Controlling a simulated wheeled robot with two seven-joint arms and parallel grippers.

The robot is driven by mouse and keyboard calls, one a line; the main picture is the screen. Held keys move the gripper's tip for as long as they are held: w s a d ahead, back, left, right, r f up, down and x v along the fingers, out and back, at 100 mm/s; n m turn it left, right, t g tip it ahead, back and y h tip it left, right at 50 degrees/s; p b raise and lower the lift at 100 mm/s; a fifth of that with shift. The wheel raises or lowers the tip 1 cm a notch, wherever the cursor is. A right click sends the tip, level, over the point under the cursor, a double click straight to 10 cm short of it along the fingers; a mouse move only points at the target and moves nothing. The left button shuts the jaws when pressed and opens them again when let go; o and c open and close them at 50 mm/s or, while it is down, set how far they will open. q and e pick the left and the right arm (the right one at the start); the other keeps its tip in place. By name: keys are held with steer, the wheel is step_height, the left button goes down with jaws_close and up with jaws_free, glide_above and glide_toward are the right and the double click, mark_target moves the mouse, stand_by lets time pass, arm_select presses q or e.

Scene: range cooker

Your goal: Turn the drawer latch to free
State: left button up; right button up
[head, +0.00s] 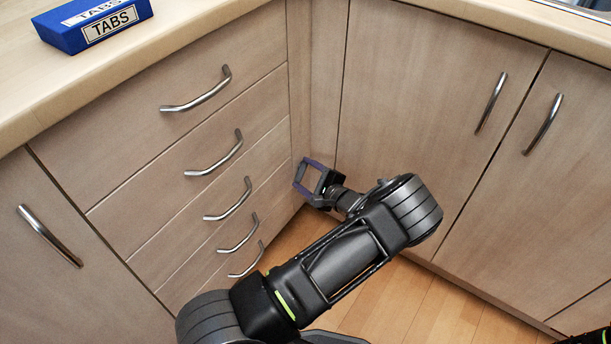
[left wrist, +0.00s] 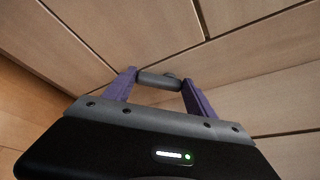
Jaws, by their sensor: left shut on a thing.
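My left gripper (head: 302,172) reaches the right edge of the drawer stack, close to the cabinet corner. In the left wrist view its purple fingers (left wrist: 159,79) are closed on the two ends of a short grey rounded bar, which looks like the drawer latch (left wrist: 160,82). The bar lies across the gap between the fingers, against the wooden fronts. In the head view the latch is hidden by the gripper. The drawers (head: 180,150) are all flush and closed. My right gripper is not in view.
Several curved metal handles (head: 200,92) stick out from the drawer fronts left of my arm. Tall cabinet doors (head: 420,110) with handles stand on the right. A blue TABS box (head: 92,25) sits on the worktop (head: 190,25). The wooden floor (head: 400,300) below is clear.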

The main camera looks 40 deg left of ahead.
arm_select(q)
steer(key=n+b, duration=0.1)
steer(key=f+n+t+y+b, duration=0.1)
steer(key=n, duration=0.1)
steer(key=shift+w+f, duration=0.1)
steer(key=shift+f, duration=0.05)
steer(key=shift+w+f+n+t+y+b, duration=0.15)
steer(key=shift+n+t+y+b, duration=0.25)
steer(key=shift+n, duration=0.6)
steer(key=shift+w+n+t+y+b, duration=0.1)
steer(key=shift+n+t+y+b, duration=0.25)
steer(key=shift+n, duration=0.65)
steer(key=o, duration=1.4)
steer(key=p+v, duration=0.2)
steer(key=v, duration=0.6)
steer(key=shift+a, duration=0.1)
